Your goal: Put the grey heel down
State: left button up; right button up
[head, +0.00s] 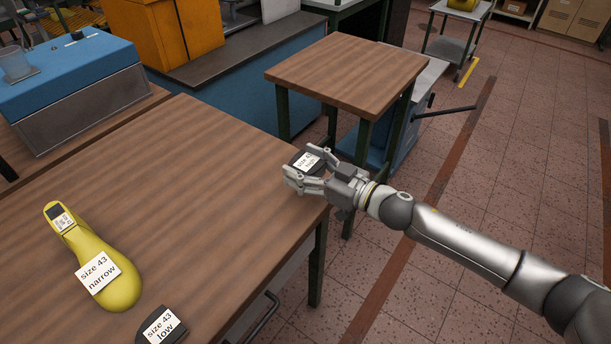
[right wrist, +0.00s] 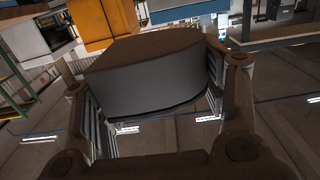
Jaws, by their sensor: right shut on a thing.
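My right gripper (head: 308,178) is shut on a dark grey heel (head: 300,165) with a white label whose text is only partly readable. The gripper and heel are at the right corner of the wooden table (head: 200,190); I cannot tell whether the heel touches the top. In the right wrist view the grey heel (right wrist: 150,85) fills the space between the fingers. A second dark heel (head: 151,332), labelled "size 43 low", lies near the bottom of the head view. A yellow shoe last (head: 122,287), labelled "size 43 narrow", lies left of it. My left gripper is not in view.
A smaller wooden table (head: 350,68) stands behind the gripper, its top bare. A blue machine (head: 75,75) stands at the upper left. The middle of the large table is clear. Tiled floor lies to the right.

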aim_at(305, 173)
jog(key=shift+w+f, duration=0.7)
jog(key=shift+f, duration=0.15)
jog(key=f, duration=0.1)
jog(key=w+f, duration=0.1)
jog(key=f, duration=0.1)
jog(key=shift+d, duration=0.1)
jog(key=shift+s+f, duration=0.1)
jog(key=shift+f, duration=0.2)
jog(key=shift+f, duration=0.1)
jog(key=shift+f, duration=0.15)
jog(key=o, duration=1.1)
jog(key=shift+c, duration=0.2)
jog(key=shift+b, duration=0.5)
jog(key=b+v, duration=0.1)
jog(key=v, duration=1)
jog(key=shift+w+d, duration=0.2)
jog(key=shift+w, duration=0.2)
